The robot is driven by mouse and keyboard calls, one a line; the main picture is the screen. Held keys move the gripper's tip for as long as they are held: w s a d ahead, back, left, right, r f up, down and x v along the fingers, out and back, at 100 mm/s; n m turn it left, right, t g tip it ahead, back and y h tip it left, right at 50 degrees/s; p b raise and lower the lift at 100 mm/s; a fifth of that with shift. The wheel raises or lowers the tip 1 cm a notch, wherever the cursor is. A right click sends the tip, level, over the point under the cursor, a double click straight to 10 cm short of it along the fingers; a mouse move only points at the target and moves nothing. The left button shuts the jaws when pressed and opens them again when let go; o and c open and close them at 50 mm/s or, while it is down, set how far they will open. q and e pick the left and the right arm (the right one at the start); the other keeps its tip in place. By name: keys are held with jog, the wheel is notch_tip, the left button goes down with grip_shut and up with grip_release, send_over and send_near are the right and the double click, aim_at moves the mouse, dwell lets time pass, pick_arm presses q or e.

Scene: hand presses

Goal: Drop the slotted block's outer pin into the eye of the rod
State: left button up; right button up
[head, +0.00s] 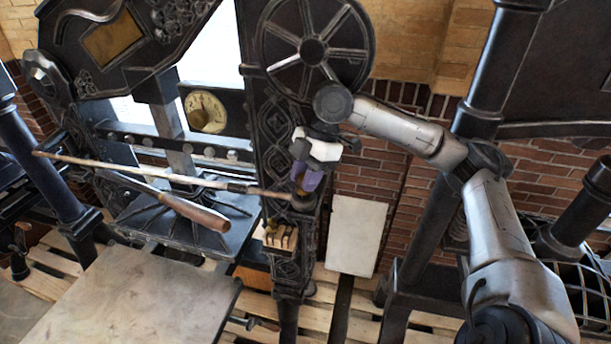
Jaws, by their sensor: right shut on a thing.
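The long thin rod (135,168) runs across the front of the press, from the upper left down to the right, with a dark sleeve along it. Its right end reaches to just below my right gripper (301,188); the eye there is too small to make out. My right gripper has purple fingers pointing down and is shut on a small brass-coloured piece, which looks like the outer pin, though the fingers hide most of it. The slotted block (281,238), light brown with dark slots, sits below the gripper beside the press's ornate column. My left gripper is out of view.
A press lever with a wooden grip (196,214) lies below the rod. A pale table top (135,300) fills the lower left. The ornate column (275,140) and spoked wheel (313,50) stand close to my right gripper. A pale panel (356,237) stands to the right.

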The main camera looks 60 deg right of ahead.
jog(key=shift+f, duration=0.1)
dwell(0.3)
jog(key=o, duration=1.6)
jog(key=shift+o, duration=0.2)
jog(key=shift+r+p, duration=1.3)
jog(key=shift+r, duration=0.05)
jog(key=shift+r+p, duration=1.15)
jog(key=shift+p, duration=0.05)
